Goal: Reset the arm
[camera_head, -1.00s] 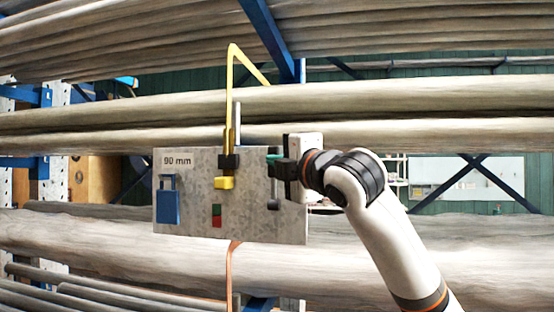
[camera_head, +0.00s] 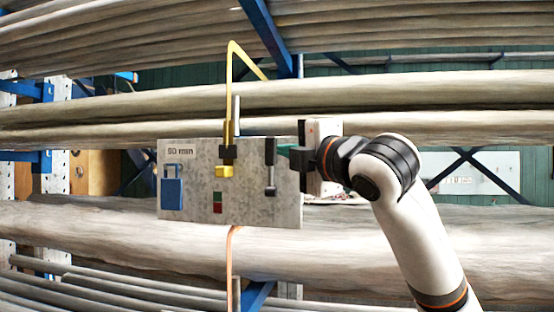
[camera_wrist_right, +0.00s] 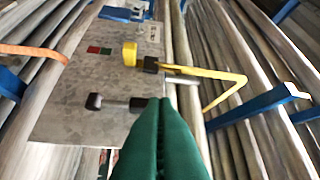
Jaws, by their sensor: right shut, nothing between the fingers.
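The plate carries a yellow block (camera_head: 223,171), a blue padlock-shaped part (camera_head: 172,188) and a red-and-green marker (camera_head: 217,202). My left gripper is not in view.
A bent yellow rod (camera_head: 230,85) rises from the plate. Long grey pole-like beams (camera_head: 420,95) run across above and behind it. Blue rack struts (camera_head: 265,30) cross the scene. An orange strap (camera_head: 230,262) hangs below the plate.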

